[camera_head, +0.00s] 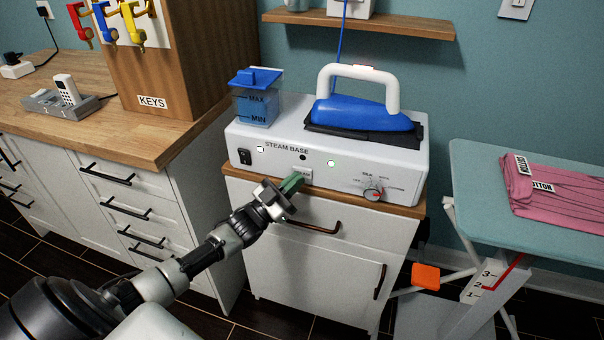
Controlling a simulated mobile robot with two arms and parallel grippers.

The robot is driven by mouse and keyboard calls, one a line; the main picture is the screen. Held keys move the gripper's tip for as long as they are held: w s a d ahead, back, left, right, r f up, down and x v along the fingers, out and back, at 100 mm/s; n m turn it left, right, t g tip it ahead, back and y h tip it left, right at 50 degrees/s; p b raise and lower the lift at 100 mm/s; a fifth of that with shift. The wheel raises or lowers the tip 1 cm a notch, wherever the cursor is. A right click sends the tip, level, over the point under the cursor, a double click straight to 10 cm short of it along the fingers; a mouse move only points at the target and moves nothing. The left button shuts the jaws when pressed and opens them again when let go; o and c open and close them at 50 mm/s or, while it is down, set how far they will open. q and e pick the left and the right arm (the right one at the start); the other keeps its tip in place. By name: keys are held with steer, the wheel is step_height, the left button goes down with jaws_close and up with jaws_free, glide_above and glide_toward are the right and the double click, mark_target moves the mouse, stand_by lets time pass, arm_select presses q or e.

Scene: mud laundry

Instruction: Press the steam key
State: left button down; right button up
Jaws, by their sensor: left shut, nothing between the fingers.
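A white steam base (225,140) labelled "STEAM BASE" stands on a small wood-topped cabinet. The steam key (303,173) is a small pale key low on its front, lettered and partly hidden by my gripper. My left gripper (294,183) is shut and empty, its green fingertips right at the key's left part. I cannot tell whether they touch it. A blue iron (362,112) with a white handle rests on top of the base. A green light (331,164) shows on the front. My right gripper is not in view.
A dial (373,190) is right of the key and a black rocker switch (245,157) is at the left. A water tank (256,100) sits on the base. An ironing board (480,175) with a pink cloth (550,190) stands at right.

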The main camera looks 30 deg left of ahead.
arm_select(q)
steer(key=shift+w+a, duration=0.1)
steer(key=shift+w, duration=0.3)
steer(key=shift+b, duration=0.3)
steer(key=shift+s+p, duration=0.45)
steer(key=shift+s, duration=0.05)
steer(key=s+d+p, duration=0.1)
steer(key=s+p, duration=0.3)
steer(key=s, duration=0.1)
steer(key=shift+s+d, duration=0.3)
steer(key=shift+s, duration=0.1)
